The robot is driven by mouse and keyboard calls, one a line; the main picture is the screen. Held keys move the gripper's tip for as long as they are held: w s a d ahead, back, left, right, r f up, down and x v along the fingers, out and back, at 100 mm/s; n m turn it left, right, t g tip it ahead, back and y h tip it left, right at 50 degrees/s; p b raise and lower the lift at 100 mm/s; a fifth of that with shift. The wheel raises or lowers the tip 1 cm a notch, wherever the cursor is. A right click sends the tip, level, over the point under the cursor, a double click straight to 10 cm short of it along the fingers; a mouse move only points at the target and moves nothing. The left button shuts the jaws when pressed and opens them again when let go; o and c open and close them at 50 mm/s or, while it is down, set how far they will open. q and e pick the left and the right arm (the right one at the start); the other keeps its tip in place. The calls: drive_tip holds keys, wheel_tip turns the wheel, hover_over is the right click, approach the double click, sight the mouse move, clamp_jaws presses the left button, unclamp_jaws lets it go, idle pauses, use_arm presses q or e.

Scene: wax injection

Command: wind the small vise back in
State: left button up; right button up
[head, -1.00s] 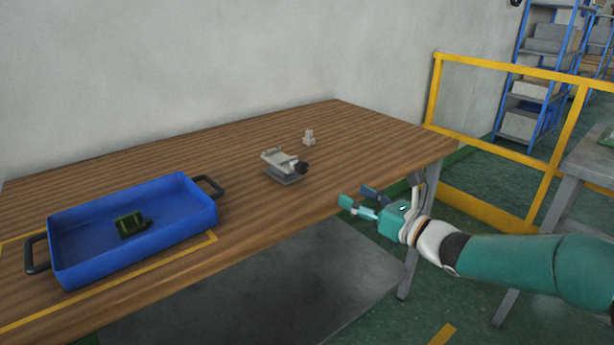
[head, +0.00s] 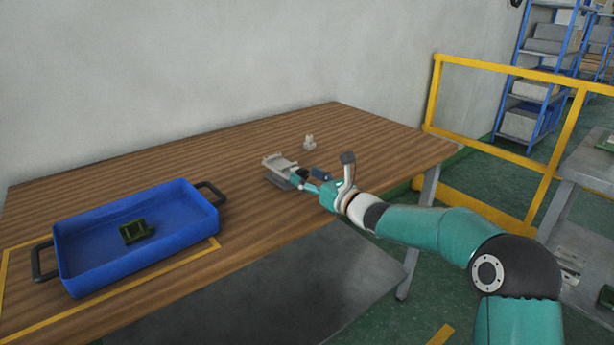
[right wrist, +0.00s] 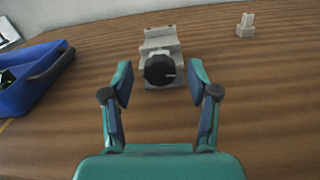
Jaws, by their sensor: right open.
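The small vise (head: 279,165) is a light grey metal block on the wooden table. It also shows in the right wrist view (right wrist: 158,38), with its round black knob (right wrist: 159,70) facing my gripper. My right gripper (head: 308,178) is at the vise's knob side in the head view. In the right wrist view, the open fingers (right wrist: 160,84) stand left and right of the knob with gaps, and nothing is held. In the head view the fingers partly cover the knob. My left gripper is not in view.
A blue tray (head: 75,285) with black handles and a green part (head: 137,231) inside stands at the left of the table. A small pale block (head: 309,142) stands behind the vise. The table (head: 225,160) between tray and vise is clear. A yellow railing (head: 500,72) stands beyond the right end.

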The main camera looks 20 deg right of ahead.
drive_tip(key=c, duration=1.1)
drive_tip(key=shift+a, duration=0.2)
clamp_jaws()
drive_tip(key=shift+d, duration=0.15)
